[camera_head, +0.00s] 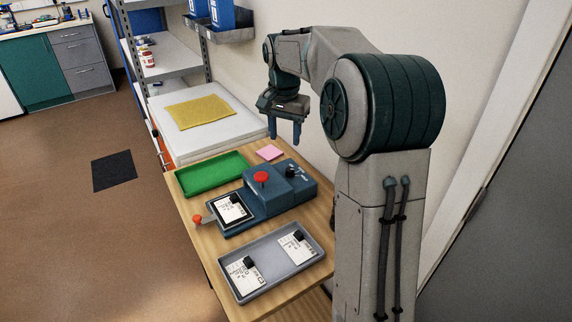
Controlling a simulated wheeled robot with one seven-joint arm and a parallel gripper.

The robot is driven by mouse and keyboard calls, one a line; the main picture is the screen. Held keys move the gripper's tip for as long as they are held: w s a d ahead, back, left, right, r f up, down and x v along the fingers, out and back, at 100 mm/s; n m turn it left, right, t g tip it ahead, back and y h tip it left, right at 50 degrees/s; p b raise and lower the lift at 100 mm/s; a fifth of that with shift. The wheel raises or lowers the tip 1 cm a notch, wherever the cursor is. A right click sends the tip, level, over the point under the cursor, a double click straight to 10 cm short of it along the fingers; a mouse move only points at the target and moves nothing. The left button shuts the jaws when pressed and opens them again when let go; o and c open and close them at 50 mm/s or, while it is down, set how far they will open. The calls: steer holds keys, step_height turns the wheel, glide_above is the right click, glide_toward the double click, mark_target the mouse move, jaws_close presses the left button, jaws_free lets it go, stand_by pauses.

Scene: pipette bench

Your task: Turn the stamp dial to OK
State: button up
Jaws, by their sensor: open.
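The blue stamp machine (258,199) stands on the wooden table. A small black dial (291,171) sits on its upper right part, with pale marks beside it that are too small to read. I cannot tell which setting the dial points to. A red button (261,177) is on top of the machine, left of the dial. A white card (232,209) lies in its front slot. My gripper (284,136) is open and empty, pointing down. It hangs in the air beyond the dial, apart from the machine.
A green tray (212,175) and a pink pad (269,152) lie behind the machine. A grey tray (267,277) with two cards is in front. The wall is close behind my gripper.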

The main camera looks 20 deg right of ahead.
mark_target(290, 169)
steer(key=w+d+f+m, duration=0.3)
steer(key=w+d, duration=0.1)
steer(key=w, duration=0.2)
steer(key=shift+y, duration=0.3)
steer(key=f, duration=0.9)
steer(key=f+b, duration=0.1)
steer(key=f, duration=0.4)
steer(key=shift+w+a, duration=0.15)
steer(key=shift+w, duration=0.25)
steer(key=c, duration=1)
